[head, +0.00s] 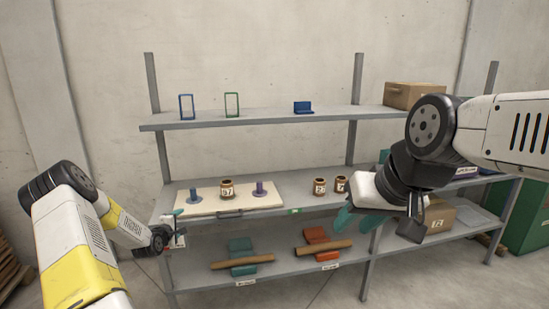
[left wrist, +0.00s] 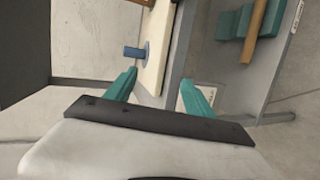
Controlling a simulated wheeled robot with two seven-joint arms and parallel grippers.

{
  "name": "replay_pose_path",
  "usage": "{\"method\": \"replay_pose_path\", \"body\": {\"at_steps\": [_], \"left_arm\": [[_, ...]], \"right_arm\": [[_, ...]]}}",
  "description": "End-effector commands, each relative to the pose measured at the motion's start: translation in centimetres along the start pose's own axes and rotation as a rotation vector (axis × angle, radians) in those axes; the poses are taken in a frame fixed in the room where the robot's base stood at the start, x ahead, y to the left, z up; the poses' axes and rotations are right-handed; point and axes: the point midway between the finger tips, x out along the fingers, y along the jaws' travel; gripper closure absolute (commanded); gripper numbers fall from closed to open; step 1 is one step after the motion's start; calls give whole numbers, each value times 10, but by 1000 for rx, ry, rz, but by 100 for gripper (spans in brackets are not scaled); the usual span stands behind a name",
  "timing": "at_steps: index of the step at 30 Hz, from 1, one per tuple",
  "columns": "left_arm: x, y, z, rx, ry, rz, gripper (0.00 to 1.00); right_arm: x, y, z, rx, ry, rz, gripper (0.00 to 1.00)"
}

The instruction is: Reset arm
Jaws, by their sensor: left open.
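My left gripper (head: 177,231) is at the front left edge of the middle shelf, beside the pale board (head: 225,206). In the left wrist view its two teal fingers (left wrist: 160,92) stand apart with nothing held between them. A blue peg on a round base (head: 194,196) stands on the board, and it also shows beyond the fingers in the left wrist view (left wrist: 137,52). A purple peg (head: 260,189) stands at the board's right, with a brown jar (head: 227,188) between the pegs. My right gripper (head: 357,219) is in front of the shelf's right part; its teal fingertips are partly hidden by its own wrist.
The grey rack's top shelf (head: 270,117) bears two upright frames, a blue bracket (head: 303,107) and a cardboard box (head: 413,95). Two jars (head: 320,186) stand on the middle shelf. Wooden rods (head: 243,262) rest on teal and orange holders below. A green bin (head: 524,220) stands right.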

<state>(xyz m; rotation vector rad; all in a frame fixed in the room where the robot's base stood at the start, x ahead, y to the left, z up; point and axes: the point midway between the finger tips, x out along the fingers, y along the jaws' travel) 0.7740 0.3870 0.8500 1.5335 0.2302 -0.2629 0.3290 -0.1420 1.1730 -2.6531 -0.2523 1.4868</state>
Motion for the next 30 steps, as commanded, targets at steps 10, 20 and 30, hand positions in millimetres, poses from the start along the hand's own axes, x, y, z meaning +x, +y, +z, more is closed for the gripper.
{"method": "replay_pose_path", "body": {"at_steps": [10, 20, 30], "left_arm": [[-80, 136, 88, 587, -96, -255, 38], [-228, 210, 161, 1005, -203, -427, 38], [-412, 206, 226, 1296, -431, -486, 38]], "right_arm": [[0, 0, 0, 0, 0, 0, 64], [0, 0, 0, 0, 0, 0, 64], [0, 0, 0, 0, 0, 0, 64]]}}
